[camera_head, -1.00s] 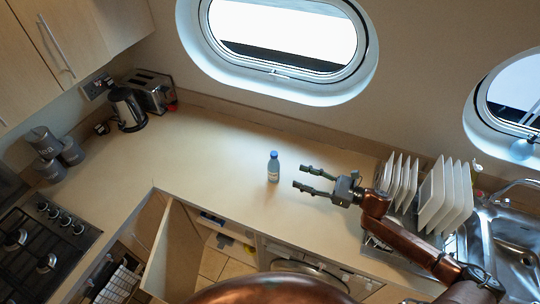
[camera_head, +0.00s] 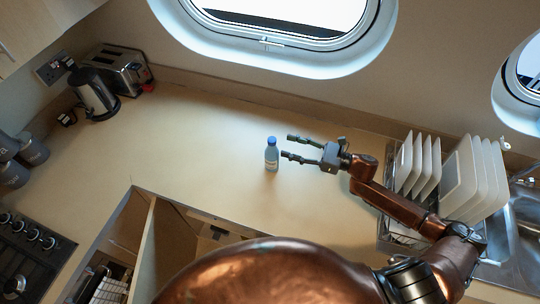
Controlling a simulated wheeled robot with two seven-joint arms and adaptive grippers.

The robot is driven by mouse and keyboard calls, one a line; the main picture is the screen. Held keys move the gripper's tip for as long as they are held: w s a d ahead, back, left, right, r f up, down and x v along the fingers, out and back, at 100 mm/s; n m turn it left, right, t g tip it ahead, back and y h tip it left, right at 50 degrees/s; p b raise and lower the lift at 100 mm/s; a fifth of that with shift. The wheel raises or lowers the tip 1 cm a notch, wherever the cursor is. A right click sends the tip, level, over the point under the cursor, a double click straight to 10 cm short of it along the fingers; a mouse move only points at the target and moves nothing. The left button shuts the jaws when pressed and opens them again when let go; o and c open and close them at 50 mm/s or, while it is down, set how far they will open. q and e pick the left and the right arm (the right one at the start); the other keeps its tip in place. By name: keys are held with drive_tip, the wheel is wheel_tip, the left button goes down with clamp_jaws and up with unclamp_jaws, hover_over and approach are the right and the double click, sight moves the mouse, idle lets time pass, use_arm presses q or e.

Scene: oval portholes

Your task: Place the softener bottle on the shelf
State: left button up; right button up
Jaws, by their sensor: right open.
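The softener bottle (camera_head: 271,156) stands upright on the counter, small and light blue with a darker blue cap. My right gripper (camera_head: 287,146) comes in from the right. Its two fingers are spread apart and point left toward the bottle, with the fingertips just right of it. Nothing is between the fingers. I cannot tell whether a fingertip touches the bottle. My left gripper is not in view. An open cabinet with a shelf (camera_head: 215,226) shows below the counter's front edge, mostly hidden by my own body.
A kettle (camera_head: 95,97), a toaster (camera_head: 122,70) and canisters (camera_head: 32,150) are at the left. A hob (camera_head: 30,250) is at the lower left. The counter (camera_head: 190,140) left of the bottle is clear.

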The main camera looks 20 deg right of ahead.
sight(272, 139)
drive_tip(key=p+x, duration=0.1)
drive_tip(key=x, duration=0.2)
drive_tip(key=p+x, duration=0.1)
drive_tip(key=x, duration=0.3)
drive_tip(key=shift+w+d+f, duration=0.1)
drive_tip(key=shift+w+d, duration=0.1)
drive_tip(key=shift+w, duration=0.15)
drive_tip(key=shift+w+a+f, duration=0.1)
drive_tip(key=shift+a, duration=0.2)
drive_tip(key=shift+c, duration=0.8)
clamp_jaws()
